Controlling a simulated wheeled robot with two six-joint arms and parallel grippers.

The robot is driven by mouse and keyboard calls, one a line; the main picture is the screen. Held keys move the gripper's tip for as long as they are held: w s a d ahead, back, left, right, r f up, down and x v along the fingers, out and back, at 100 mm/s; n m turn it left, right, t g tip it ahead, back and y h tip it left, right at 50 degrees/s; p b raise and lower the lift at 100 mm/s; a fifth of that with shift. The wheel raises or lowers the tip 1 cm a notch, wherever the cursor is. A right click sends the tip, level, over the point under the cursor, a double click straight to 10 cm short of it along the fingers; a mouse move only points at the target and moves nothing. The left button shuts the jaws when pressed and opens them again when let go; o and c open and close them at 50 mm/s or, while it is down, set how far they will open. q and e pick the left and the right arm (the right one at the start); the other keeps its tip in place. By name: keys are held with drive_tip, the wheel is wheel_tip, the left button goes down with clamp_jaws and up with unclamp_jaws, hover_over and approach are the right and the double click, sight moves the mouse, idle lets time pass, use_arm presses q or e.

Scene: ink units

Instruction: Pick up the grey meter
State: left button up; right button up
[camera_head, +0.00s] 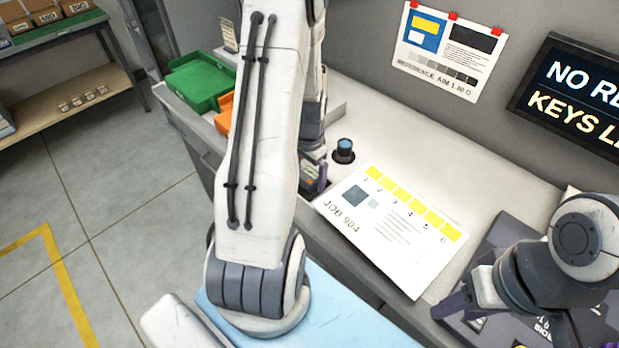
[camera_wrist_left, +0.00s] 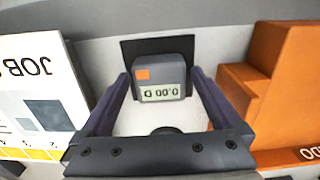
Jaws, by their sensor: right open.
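The grey meter (camera_wrist_left: 162,80) has an orange square and a display reading 0.00 D. In the left wrist view it sits on a dark square pad (camera_wrist_left: 128,52). My left gripper (camera_wrist_left: 160,76) is open, with one dark purple finger on each side of the meter. The tips look very close to its sides; contact is unclear. In the head view my left gripper (camera_head: 316,172) is low at the counter, and my arm and the gripper largely hide the meter. My right gripper (camera_head: 505,322) is open and empty at the lower right, over a dark board (camera_head: 510,238).
A white job sheet (camera_head: 400,250) with yellow squares lies right of my left gripper. A dark knob with a blue top (camera_head: 344,150) stands behind it. Green bins (camera_head: 198,82) and an orange bin (camera_head: 223,113) stand left of my arm.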

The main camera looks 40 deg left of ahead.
use_arm(q)
drive_tip(key=c, duration=1.2)
drive_tip(key=shift+r, duration=0.1)
